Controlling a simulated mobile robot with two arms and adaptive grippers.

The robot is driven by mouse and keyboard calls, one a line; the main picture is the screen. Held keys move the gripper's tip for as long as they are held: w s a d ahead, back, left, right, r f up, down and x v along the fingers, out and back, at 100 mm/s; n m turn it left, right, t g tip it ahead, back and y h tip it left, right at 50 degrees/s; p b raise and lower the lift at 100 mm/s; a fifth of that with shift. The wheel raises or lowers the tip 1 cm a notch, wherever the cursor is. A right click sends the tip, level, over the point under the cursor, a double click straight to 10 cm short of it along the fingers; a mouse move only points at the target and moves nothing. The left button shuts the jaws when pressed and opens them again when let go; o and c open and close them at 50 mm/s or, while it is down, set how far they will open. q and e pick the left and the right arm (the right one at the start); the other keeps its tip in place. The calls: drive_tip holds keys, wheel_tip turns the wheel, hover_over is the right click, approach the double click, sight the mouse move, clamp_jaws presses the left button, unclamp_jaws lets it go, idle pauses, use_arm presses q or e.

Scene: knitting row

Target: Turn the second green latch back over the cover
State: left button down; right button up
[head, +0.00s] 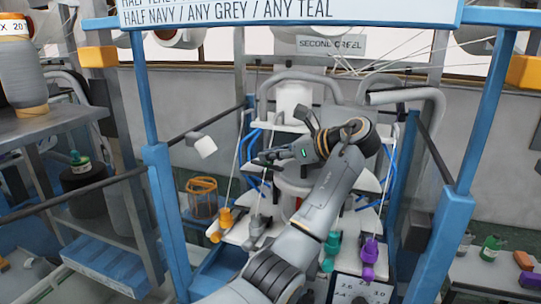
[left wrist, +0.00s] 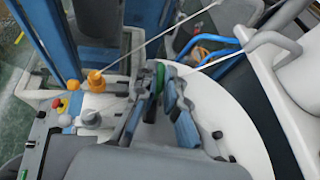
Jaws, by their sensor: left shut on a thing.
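My left gripper (head: 262,157) reaches in over the white machine in the middle of the head view, its fingers pointing left. In the left wrist view its two fingers (left wrist: 159,85) are closed around a small green piece (left wrist: 160,74), which looks like a green latch. Only a thin strip of it shows between the fingertips. A broad pale round plate (left wrist: 225,105), perhaps the cover, lies under and to the right of the fingers. Which way the latch is turned cannot be told. No other green latch can be made out, and my arm hides part of the machine. My right gripper is not in view.
Orange (head: 220,224), grey (head: 256,225), teal (head: 330,250) and purple (head: 369,257) yarn feeders stand at the machine's front, with taut threads rising from some. Blue posts (head: 467,180) flank the machine. Grey tubes (head: 405,96) curve behind it. A white block (head: 205,147) is at left.

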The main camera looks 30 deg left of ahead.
use_arm(q)
drive_tip(key=shift+w+r+n+g, duration=0.15)
drive_tip(key=shift+w+n+g, duration=0.05)
drive_tip(key=shift+n+g, duration=0.95)
drive_tip(key=shift+g, duration=0.25)
drive_tip(key=c, duration=1.4)
unclamp_jaws()
drive_tip(key=shift+v, duration=3.7)
drive_tip(key=shift+w+d, duration=0.1)
